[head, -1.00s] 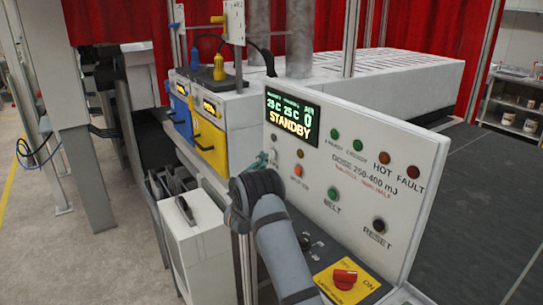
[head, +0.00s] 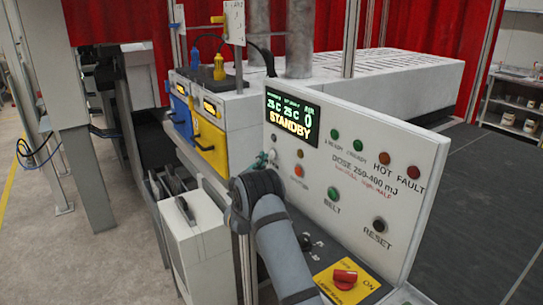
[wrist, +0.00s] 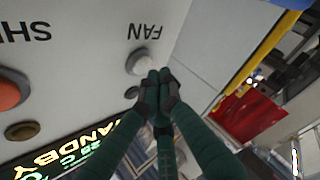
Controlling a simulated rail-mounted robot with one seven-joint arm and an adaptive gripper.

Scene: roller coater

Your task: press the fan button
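The white fan button (wrist: 140,62) sits on the pale panel in the wrist view, beside the label FAN (wrist: 145,31), which appears upside down. My gripper (wrist: 158,80) has its dark green fingers together with nothing between them. The fingertips are right at the lower right edge of the button; I cannot tell whether they touch it. In the head view my gripper (head: 263,161) is small and partly behind my wrist, at the left edge of the control panel (head: 345,205). The fan button is hard to make out there.
The panel also carries a green belt button (head: 333,193), a black reset button (head: 380,225) and a red rotary switch (head: 345,278).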

